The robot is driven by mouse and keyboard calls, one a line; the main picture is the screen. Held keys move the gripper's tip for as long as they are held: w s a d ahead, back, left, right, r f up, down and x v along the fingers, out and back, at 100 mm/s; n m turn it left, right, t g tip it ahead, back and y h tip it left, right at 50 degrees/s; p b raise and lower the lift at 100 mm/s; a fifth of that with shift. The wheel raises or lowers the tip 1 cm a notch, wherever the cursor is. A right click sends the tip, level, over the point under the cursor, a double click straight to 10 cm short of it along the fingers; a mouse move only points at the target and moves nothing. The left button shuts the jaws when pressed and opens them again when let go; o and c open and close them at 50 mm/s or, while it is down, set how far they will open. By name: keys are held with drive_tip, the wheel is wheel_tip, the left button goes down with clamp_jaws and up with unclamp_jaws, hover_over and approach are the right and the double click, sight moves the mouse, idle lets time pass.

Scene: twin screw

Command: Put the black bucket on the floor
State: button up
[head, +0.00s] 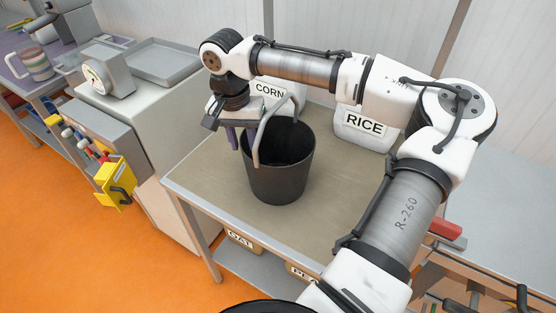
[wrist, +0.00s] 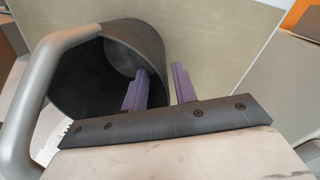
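The black bucket (head: 280,182) stands upright on the table, its open top facing up. My gripper (head: 240,144) is at the bucket's left rim, pointing down with its purple fingers apart. In the wrist view, one finger of the gripper (wrist: 161,72) shows in front of the bucket's opening and the other lies to the right of the rim. The bucket (wrist: 108,62) has its wall between or very near the fingers; contact cannot be told. A grey curved bar (head: 261,137) arches above the bucket; its attachment is unclear. The orange floor (head: 90,255) is at the left.
The beige table (head: 215,170) has bare surface around the bucket. A RICE container (head: 362,128) and a CORN container (head: 270,88) stand behind it. Labelled boxes sit on the shelf below. A grey cabinet (head: 170,130) with a scale stands left. Open floor lies at lower left.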

drive_tip(key=f, duration=0.2)
drive_tip(key=f+p, duration=0.1)
drive_tip(key=f, duration=0.1)
drive_tip(key=shift+w+d+f, duration=0.15)
drive_tip(key=shift+d+f, duration=0.05)
drive_tip(key=shift+f, duration=0.2)
drive_tip(key=shift+c, duration=0.5)
clamp_jaws()
